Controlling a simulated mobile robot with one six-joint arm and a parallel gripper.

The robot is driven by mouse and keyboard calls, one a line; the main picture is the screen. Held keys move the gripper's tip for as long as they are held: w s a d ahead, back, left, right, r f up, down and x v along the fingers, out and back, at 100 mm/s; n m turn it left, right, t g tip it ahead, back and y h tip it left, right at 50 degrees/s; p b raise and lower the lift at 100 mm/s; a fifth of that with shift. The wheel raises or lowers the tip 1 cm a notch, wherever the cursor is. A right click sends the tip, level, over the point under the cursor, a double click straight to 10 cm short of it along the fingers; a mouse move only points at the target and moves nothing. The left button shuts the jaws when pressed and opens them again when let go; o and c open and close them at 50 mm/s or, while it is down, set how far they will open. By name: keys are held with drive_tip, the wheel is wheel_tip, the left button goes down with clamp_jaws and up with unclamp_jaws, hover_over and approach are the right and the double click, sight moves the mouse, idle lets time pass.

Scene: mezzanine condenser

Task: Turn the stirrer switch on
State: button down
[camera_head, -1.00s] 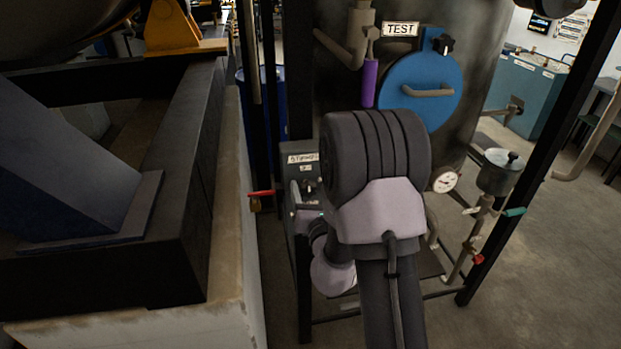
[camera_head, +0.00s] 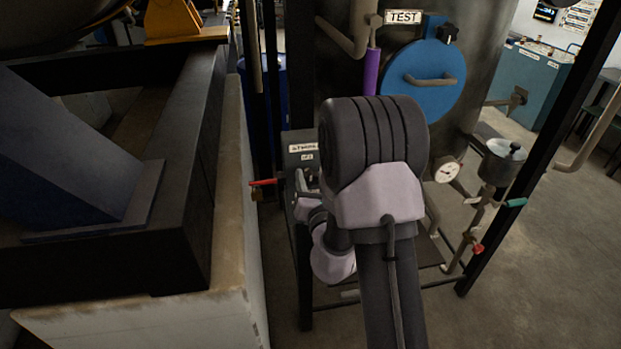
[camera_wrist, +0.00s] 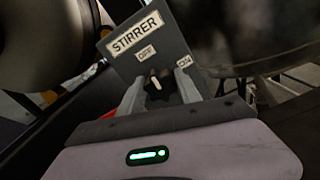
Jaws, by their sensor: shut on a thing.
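The stirrer switch is a black knob with a white pointer mark (camera_wrist: 155,86) on a dark grey box (camera_wrist: 158,32). The box carries a STIRRER label, with OFF above the knob and ON to its upper right. The white mark points up toward OFF. My gripper (camera_wrist: 160,88) has one finger on each side of the knob and is shut on it. In the head view the box (camera_head: 302,138) shows left of my arm, with its front partly covered. The knob and fingertips cannot be made out clearly there.
A red-handled valve (camera_head: 263,183) sticks out left of the box. A dark tank with a blue round door (camera_head: 425,100) stands behind my arm. A gauge (camera_head: 447,170) and a small metal pot (camera_head: 502,160) are at right. A black beam frame (camera_head: 190,170) fills the left.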

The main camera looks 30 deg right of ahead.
drive_tip(key=m+p, duration=0.1)
drive_tip(key=m, duration=0.1)
drive_tip(key=m+p, duration=0.1)
drive_tip(key=p, duration=0.1)
drive_tip(key=shift+r+m, duration=0.2)
drive_tip(key=shift+m, duration=0.2)
drive_tip(key=m+p, duration=0.4)
drive_tip(key=m, duration=0.1)
drive_tip(key=shift+m, duration=0.3)
drive_tip(key=m+p, duration=0.3)
drive_tip(key=m, duration=0.1)
drive_tip(key=shift+d+p, duration=0.1)
drive_tip(key=shift+p, duration=0.25)
drive_tip(key=shift+f+m+p, duration=0.2)
drive_tip(key=shift+m+p, duration=0.9)
drive_tip(key=shift+m, duration=0.8)
drive_tip(key=c, duration=0.8)
unclamp_jaws()
drive_tip(key=shift+w, duration=0.1)
drive_tip(key=shift+c, duration=0.2)
drive_tip(key=shift+f, duration=0.1)
